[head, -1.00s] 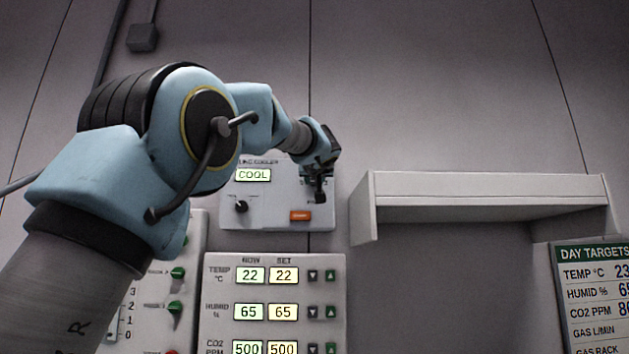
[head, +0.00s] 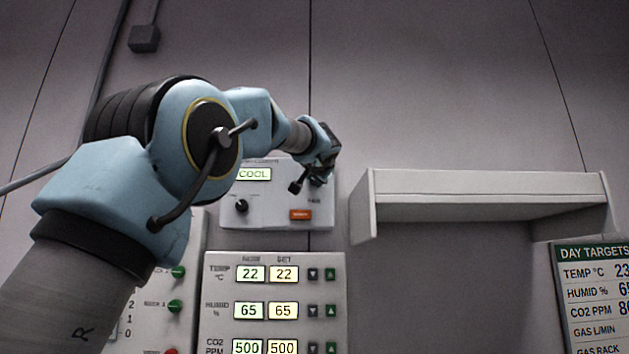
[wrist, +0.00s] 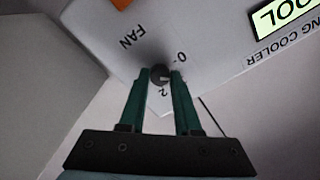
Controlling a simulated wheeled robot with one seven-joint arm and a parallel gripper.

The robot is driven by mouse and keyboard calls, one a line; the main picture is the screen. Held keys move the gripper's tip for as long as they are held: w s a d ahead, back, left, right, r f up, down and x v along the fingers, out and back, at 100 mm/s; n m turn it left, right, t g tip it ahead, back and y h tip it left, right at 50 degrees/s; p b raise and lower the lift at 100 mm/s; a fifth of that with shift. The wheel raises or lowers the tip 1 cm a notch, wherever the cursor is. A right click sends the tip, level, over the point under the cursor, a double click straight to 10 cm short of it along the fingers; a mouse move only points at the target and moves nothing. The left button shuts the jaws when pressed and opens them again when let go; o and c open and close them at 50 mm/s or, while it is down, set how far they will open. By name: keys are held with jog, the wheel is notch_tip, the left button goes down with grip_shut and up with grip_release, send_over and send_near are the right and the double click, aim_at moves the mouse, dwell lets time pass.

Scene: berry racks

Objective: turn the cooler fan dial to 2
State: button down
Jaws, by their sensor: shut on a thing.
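The cooler panel (head: 270,218) is a pale box on the wall with a lit display reading COOL (head: 254,174). The fan dial (wrist: 160,74) is a small dark round knob on it, beside the printed word FAN and the marks 0 and 2 in the wrist view. My gripper (wrist: 160,78) is shut on the dial, one green finger on each side. Which mark the dial points to is too small to tell. In the head view my gripper (head: 316,178) covers the panel's upper right, and the dial is hidden there.
A second dark knob (head: 241,206) and an orange button (head: 300,214) sit lower on the panel. Below is a control box with lit readouts (head: 283,274). A white shelf (head: 490,186) juts from the wall at right.

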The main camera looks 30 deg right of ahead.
jog(key=m, duration=0.4)
jog(key=shift+m, duration=0.3)
jog(key=m+p, duration=0.1)
jog(key=m, duration=0.2)
jog(key=shift+m, duration=0.4)
jog(key=m+p, duration=0.1)
jog(key=m, duration=0.3)
jog(key=shift+m+p, duration=0.45)
jog(key=shift+m, duration=1.05)
jog(key=shift+f, duration=0.1)
jog(key=c, duration=0.6)
grip_release()
jog(key=shift+s, duration=0.1)
